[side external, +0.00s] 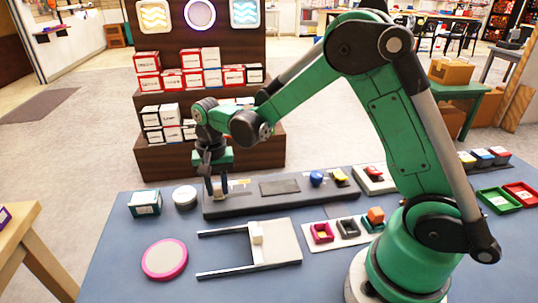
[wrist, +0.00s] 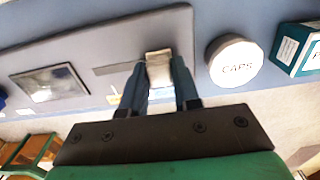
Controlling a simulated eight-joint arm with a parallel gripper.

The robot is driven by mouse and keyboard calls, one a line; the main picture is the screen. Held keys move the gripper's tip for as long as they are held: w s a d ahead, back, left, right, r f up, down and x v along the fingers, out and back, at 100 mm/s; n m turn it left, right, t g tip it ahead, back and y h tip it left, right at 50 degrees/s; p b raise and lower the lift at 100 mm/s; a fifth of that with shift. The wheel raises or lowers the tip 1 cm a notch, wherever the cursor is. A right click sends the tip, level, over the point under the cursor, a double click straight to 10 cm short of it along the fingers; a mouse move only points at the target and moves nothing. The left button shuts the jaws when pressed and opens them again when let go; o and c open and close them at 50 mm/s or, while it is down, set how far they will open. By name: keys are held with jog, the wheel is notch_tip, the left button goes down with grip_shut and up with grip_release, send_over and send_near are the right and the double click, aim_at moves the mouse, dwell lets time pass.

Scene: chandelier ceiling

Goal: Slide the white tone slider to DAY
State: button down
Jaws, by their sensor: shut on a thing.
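The white tone slider (wrist: 159,66) is a small pale knob between my gripper's fingers in the wrist view. It sits near one end of a long grey panel (side external: 290,194), the end beside the CAPS jar. My gripper (side external: 216,191) points down over the panel's left end in the side view and hides most of the knob there. In the wrist view my gripper (wrist: 160,80) is shut on the knob, one dark finger on each side. A thin track runs along the panel from the knob. The DAY marking cannot be read in either view.
A white round CAPS jar (wrist: 236,62) and a teal box (side external: 145,202) stand beside the panel's slider end. The panel also carries a dark screen (side external: 279,187) and a blue knob (side external: 316,179). A pink-rimmed disc (side external: 165,259) and a grey sliding frame (side external: 272,243) lie in front.

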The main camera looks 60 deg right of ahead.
aim_at(233, 195)
dwell(0.7)
jog(key=shift+s+d, duration=1.05)
jog(key=shift+d, duration=0.05)
jog(key=c, duration=0.6)
grip_release()
jog(key=shift+c, duration=0.2)
jog(key=shift+r, duration=0.1)
jog(key=shift+r, duration=2.75)
jog(key=s+a+r+n+t, duration=0.3)
jog(key=s+r+n+t, duration=0.2)
jog(key=s+n+t, duration=0.2)
jog(key=shift+s+n, duration=0.95)
jog(key=shift+n, duration=0.05)
